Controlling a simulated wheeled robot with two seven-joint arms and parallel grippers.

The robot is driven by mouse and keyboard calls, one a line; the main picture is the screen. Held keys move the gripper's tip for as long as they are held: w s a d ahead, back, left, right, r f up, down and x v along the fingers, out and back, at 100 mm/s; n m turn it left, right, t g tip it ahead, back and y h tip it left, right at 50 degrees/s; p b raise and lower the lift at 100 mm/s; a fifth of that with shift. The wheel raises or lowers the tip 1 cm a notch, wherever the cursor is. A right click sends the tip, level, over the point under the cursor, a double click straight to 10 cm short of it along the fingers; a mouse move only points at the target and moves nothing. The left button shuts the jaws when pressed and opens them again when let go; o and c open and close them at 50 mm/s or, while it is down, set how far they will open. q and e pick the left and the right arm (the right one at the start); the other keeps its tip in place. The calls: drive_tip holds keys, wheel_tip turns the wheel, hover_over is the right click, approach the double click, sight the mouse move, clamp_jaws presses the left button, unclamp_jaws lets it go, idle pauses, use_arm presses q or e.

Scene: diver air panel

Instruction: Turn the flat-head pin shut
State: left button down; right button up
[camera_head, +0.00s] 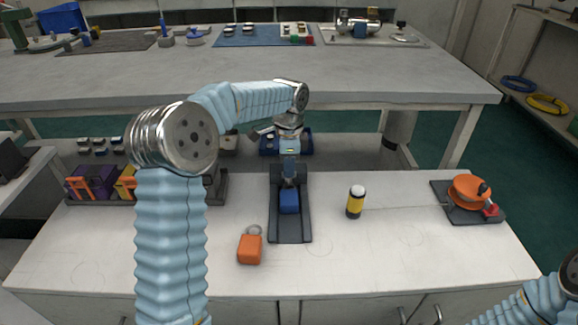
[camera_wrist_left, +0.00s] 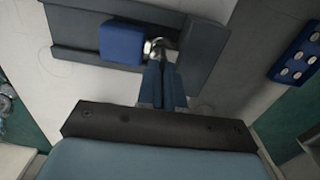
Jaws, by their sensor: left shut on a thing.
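My left gripper (camera_head: 289,176) points down over a long dark holder (camera_head: 290,234) on the white worktop. In the left wrist view its two fingers (camera_wrist_left: 162,68) are close together, shut on a small metal piece (camera_wrist_left: 155,46), which looks like the flat-head pin. The fingers hide much of it, so its turn angle cannot be told. A blue block (camera_head: 289,203) sits in the holder right beside the metal piece; it also shows in the left wrist view (camera_wrist_left: 121,44). My right gripper is out of view; only part of its arm shows at the lower right.
An orange tag with a ring (camera_head: 249,249) lies left of the holder. A yellow and black bottle (camera_head: 355,203) stands to its right. An orange reel (camera_head: 468,192) sits on a dark plate at far right. A rack with purple and yellow items (camera_head: 94,183) stands left.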

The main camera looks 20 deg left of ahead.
use_arm(q)
drive_tip(key=m, duration=0.7)
drive_tip(key=shift+w+a+r, duration=0.1)
drive_tip(key=shift+a+r, duration=0.05)
drive_tip(key=shift+r, duration=0.1)
drive_tip(key=m, duration=0.7)
drive_tip(key=shift+m, duration=0.3)
drive_tip(key=m, duration=0.3)
drive_tip(key=shift+m, duration=0.3)
drive_tip(key=m, duration=0.3)
drive_tip(key=shift+m, duration=0.4)
drive_tip(key=m, duration=0.5)
drive_tip(key=shift+f, duration=0.2)
drive_tip(key=shift+m, duration=0.7)
drive_tip(key=shift+r, duration=0.1)
